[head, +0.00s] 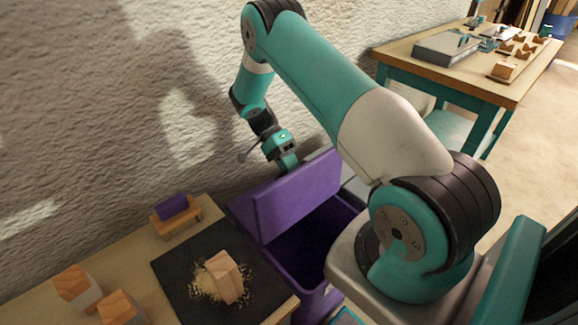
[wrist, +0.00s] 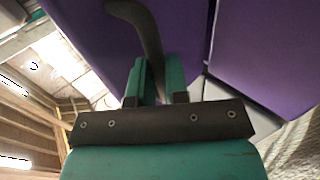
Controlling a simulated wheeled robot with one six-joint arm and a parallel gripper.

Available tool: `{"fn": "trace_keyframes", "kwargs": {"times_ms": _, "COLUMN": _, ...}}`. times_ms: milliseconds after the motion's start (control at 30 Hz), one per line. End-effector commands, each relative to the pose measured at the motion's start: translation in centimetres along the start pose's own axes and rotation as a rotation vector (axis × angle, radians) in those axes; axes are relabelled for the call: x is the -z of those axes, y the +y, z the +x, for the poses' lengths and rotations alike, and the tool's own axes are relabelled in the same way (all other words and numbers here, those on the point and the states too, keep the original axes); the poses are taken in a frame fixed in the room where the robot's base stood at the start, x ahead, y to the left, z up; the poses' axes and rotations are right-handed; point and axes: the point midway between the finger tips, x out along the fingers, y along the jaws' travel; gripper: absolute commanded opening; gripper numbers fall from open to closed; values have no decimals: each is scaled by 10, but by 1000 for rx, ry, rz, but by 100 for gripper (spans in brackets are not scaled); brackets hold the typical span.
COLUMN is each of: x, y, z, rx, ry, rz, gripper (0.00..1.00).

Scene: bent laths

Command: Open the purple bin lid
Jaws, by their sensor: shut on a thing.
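The purple bin (head: 318,300) stands beside the workbench, partly hidden behind my arm. Its purple lid (head: 300,195) is raised and tilted up on the wall side, so the dark inside of the bin shows. My gripper (head: 290,167) is at the lid's upper edge. In the wrist view, my gripper's two teal fingers (wrist: 158,80) are shut on a dark curved handle (wrist: 148,38) in front of the purple lid (wrist: 185,25). The grip itself is hidden in the head view.
The workbench (head: 120,245) holds a dark mat (head: 180,265) with a wooden block (head: 224,277) and shavings, more blocks, and a purple piece (head: 172,206) on a small wooden stand. The rough wall (head: 90,120) is close behind my gripper. Another table (head: 450,65) stands at the back right.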

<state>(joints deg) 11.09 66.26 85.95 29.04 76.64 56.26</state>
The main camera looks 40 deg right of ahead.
Motion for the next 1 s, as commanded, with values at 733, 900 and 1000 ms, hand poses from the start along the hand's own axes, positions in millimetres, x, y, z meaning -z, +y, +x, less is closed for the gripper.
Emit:
{"fn": "trace_keyframes", "kwargs": {"times_ms": 733, "x": -1, "y": -1, "z": 3, "rx": -6, "ry": 3, "rz": -6, "gripper": 40}}
{"fn": "trace_keyframes", "kwargs": {"times_ms": 900, "x": -1, "y": 12, "z": -9, "rx": -2, "ry": 4, "rz": -5, "gripper": 40}}
{"fn": "trace_keyframes", "kwargs": {"times_ms": 1000, "x": -2, "y": 30, "z": -23, "rx": -2, "ry": 4, "rz": -5, "gripper": 40}}
